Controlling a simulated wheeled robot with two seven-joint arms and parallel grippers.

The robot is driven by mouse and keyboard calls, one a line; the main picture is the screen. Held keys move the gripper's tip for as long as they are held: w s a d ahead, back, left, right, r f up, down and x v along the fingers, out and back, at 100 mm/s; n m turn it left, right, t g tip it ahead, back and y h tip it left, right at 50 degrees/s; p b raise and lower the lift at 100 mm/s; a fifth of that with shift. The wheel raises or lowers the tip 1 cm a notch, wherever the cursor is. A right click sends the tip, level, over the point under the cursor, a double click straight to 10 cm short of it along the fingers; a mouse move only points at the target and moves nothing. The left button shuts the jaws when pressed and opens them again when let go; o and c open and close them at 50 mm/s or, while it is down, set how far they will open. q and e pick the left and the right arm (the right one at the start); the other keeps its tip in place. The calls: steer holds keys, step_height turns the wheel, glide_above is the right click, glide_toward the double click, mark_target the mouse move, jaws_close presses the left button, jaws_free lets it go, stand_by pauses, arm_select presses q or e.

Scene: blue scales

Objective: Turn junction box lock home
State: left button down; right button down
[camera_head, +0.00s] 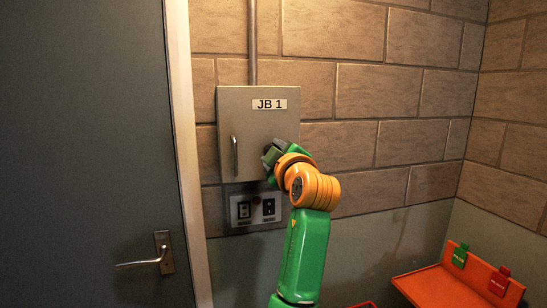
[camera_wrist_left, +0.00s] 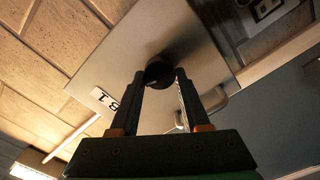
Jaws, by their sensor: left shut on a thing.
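The grey junction box (camera_head: 240,112) labelled JB 1 is mounted on the brick wall in the head view, its door closed. Its round black lock knob (camera_wrist_left: 160,70) shows in the left wrist view on the door face. My left gripper (camera_wrist_left: 160,76) is shut on the knob, one finger on each side. In the head view my left gripper (camera_head: 269,155) is at the lower right of the box door, and the wrist hides the knob there. My right gripper is in neither view.
A pull handle (camera_head: 235,156) is at the box door's left side. A switch panel (camera_head: 242,224) sits just below the box. A grey room door with a lever handle (camera_head: 147,262) is at left. An orange bench (camera_head: 436,287) with green and red tags is at lower right.

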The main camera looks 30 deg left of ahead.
arm_select(q)
steer(key=shift+n, duration=1.9)
steer(key=c, duration=0.7)
jaws_free()
steer(key=o, duration=0.3)
steer(key=shift+w+a+f, duration=0.1)
steer(key=shift+w, duration=0.05)
steer(key=b+v, duration=0.4)
steer(key=v, duration=0.3)
